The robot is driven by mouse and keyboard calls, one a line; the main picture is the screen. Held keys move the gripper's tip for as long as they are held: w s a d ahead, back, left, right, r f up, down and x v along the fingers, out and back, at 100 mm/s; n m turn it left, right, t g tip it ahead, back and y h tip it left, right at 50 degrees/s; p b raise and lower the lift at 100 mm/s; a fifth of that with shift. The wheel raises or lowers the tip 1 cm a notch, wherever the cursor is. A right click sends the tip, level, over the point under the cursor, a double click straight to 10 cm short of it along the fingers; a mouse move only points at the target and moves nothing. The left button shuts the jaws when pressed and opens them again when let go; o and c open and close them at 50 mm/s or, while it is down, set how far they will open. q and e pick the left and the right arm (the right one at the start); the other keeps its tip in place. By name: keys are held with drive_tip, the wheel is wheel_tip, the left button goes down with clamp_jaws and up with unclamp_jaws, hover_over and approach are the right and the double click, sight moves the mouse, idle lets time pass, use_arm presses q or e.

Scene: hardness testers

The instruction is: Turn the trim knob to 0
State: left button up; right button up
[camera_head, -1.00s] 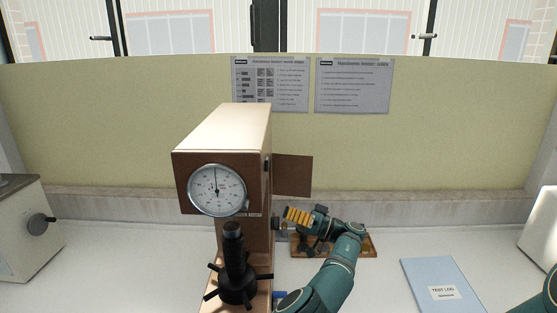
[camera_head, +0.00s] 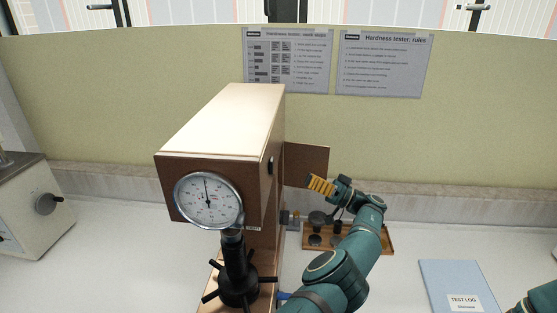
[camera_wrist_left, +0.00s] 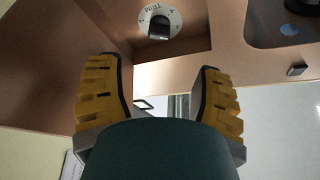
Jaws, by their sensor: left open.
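The hardness tester (camera_head: 215,125) stands in the middle with its round dial gauge (camera_head: 208,200) facing me. A brown flap (camera_head: 307,163) stands open on its right side. In the left wrist view, a dark knob (camera_wrist_left: 159,28) sits on a round, pale, marked plate inside a recess; I take it for the trim knob, and its setting is too small to read. My left gripper (camera_head: 320,186) is beside the flap, right of the tester. Its yellow ribbed fingers (camera_wrist_left: 153,95) are apart and empty, with the knob beyond them, not touched. My right gripper is out of view.
A wooden tray (camera_head: 384,249) with dark round parts lies behind my left arm. A black spoked handwheel (camera_head: 238,286) stands in front. A blue test log (camera_head: 450,279) lies right. Another machine (camera_head: 28,222) stands left.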

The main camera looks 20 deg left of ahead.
use_arm(q)
drive_tip(key=p+x, duration=0.2)
drive_tip(key=x, duration=0.8)
drive_tip(key=shift+a, duration=0.3)
drive_tip(key=shift+w, duration=0.1)
clamp_jaws()
